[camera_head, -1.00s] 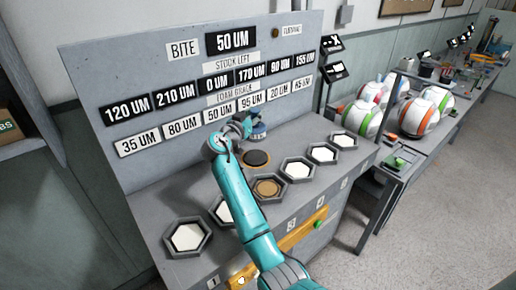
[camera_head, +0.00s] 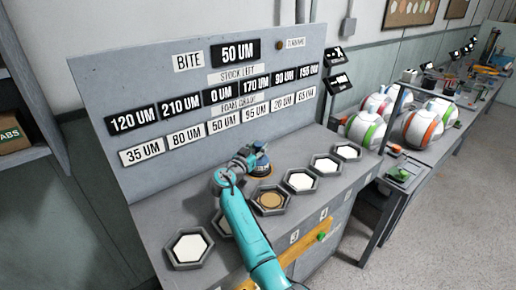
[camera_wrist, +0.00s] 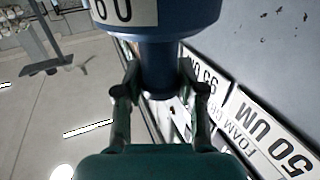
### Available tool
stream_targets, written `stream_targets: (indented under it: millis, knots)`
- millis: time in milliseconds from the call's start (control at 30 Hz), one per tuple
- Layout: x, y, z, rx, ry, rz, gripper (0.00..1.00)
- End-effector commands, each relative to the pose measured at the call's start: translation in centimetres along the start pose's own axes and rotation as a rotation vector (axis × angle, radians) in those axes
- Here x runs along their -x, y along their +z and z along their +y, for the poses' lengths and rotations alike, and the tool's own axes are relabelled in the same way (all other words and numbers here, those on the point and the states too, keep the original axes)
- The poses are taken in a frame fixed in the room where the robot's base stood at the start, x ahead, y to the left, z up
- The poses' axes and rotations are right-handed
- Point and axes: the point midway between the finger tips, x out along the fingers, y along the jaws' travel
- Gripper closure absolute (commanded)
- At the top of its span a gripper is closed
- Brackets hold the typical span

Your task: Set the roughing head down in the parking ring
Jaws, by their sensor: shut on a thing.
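The roughing head is a blue cylinder with a white label bearing black digits, large at the top of the wrist view (camera_wrist: 155,35). My gripper (camera_wrist: 160,98) is shut around its narrower blue neck. In the head view my gripper (camera_head: 250,157) reaches to the back of the bench, with the blue head (camera_head: 261,160) at its tip. The head is upright or nearly so over the parking ring (camera_head: 264,177), which shows only as a thin tan edge below it. I cannot tell whether the head touches the ring.
Hexagonal trays with white discs line the bench front, such as this one (camera_head: 189,248); one tray (camera_head: 270,200) holds a tan disc. The upright sign panel (camera_head: 150,85) stands close behind the head. Striped balls (camera_head: 424,128) sit on the bench at right.

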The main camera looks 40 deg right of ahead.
Motion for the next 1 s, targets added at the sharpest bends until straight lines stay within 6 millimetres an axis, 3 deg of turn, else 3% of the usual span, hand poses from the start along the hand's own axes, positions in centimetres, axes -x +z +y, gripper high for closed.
stream_targets:
  millis: [267,300,400,767,1000]
  knots:
    - [0.0,-0.1,0.0,-0.002,0.0,0.003,1.0]
    - [0.0,0.2,0.0,0.0,0.0,0.0,0.56]
    - [0.0,0.2,0.0,0.0,0.0,0.0,0.36]
    - [0.1,-0.1,0.0,-0.001,0.0,0.0,0.36]
    - [3.6,0.0,-0.1,0.0,-0.002,0.0,0.36]
